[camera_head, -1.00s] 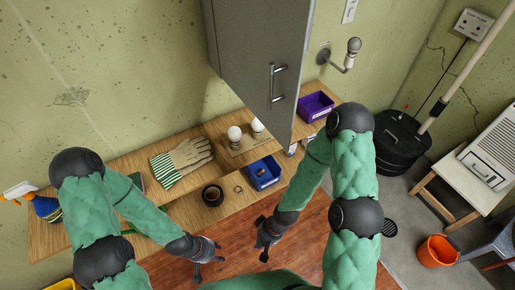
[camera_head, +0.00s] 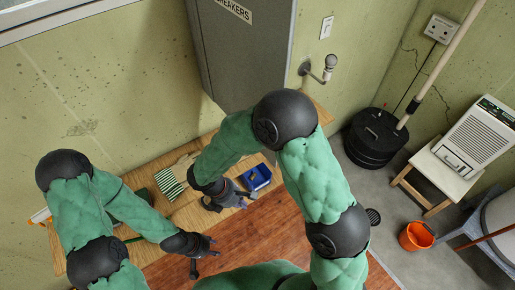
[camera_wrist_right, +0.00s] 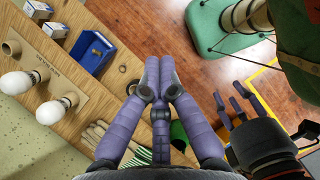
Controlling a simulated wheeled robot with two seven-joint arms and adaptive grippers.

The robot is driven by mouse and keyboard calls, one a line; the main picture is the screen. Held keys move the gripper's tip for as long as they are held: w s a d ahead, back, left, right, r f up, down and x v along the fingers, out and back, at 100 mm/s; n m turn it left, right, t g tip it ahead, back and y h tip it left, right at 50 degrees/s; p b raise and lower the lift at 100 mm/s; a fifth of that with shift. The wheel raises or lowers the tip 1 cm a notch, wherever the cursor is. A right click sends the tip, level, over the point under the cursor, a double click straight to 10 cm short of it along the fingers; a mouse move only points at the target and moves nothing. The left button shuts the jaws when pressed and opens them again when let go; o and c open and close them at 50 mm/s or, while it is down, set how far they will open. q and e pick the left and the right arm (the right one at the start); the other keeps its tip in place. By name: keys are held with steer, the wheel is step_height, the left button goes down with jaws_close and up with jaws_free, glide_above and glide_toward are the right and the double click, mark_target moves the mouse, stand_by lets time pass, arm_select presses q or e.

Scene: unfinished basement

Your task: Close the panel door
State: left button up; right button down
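The grey breaker panel (camera_head: 205,55) is on the wall at the top of the head view. Its door (camera_head: 250,50) has a white label reading "BREAKERS". My right gripper (camera_head: 243,196) is below the panel, over the wooden bench. In the right wrist view its fingers (camera_wrist_right: 159,72) meet, with nothing between them. My left gripper (camera_head: 204,256) is lower, over the reddish wood surface. Its fingers are spread and empty, also in the wrist view (camera_wrist_right: 235,105).
The bench holds a blue bin (camera_head: 256,178), light bulbs (camera_wrist_right: 31,95) on a wooden block and a striped glove (camera_head: 168,182). A lamp fitting (camera_head: 322,68) juts from the wall right of the panel. A black round container (camera_head: 375,135) and an orange bucket (camera_head: 416,236) stand on the floor.

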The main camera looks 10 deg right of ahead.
steer(key=w+a+r+n+t+h+p, duration=0.1)
steer(key=w+r+n+t+h+p, duration=0.15)
steer(key=r, duration=0.55)
steer(key=w+a+r+n+t+h+p, duration=0.1)
steer(key=w+r+t, duration=0.15)
steer(key=r, duration=0.65)
arm_select(q)
step_height(320, 180, up, 7)
steer(key=p, duration=0.2)
steer(key=shift+r, duration=0.2)
arm_select(e)
steer(key=d+r+x, duration=0.1)
steer(key=x, duration=1.2)
steer(key=shift+d+g, duration=0.2)
steer(key=shift+g, duration=0.1)
steer(key=shift+w+d+r, duration=0.1)
steer(key=shift+w+d, duration=0.05)
steer(key=shift+w, duration=0.05)
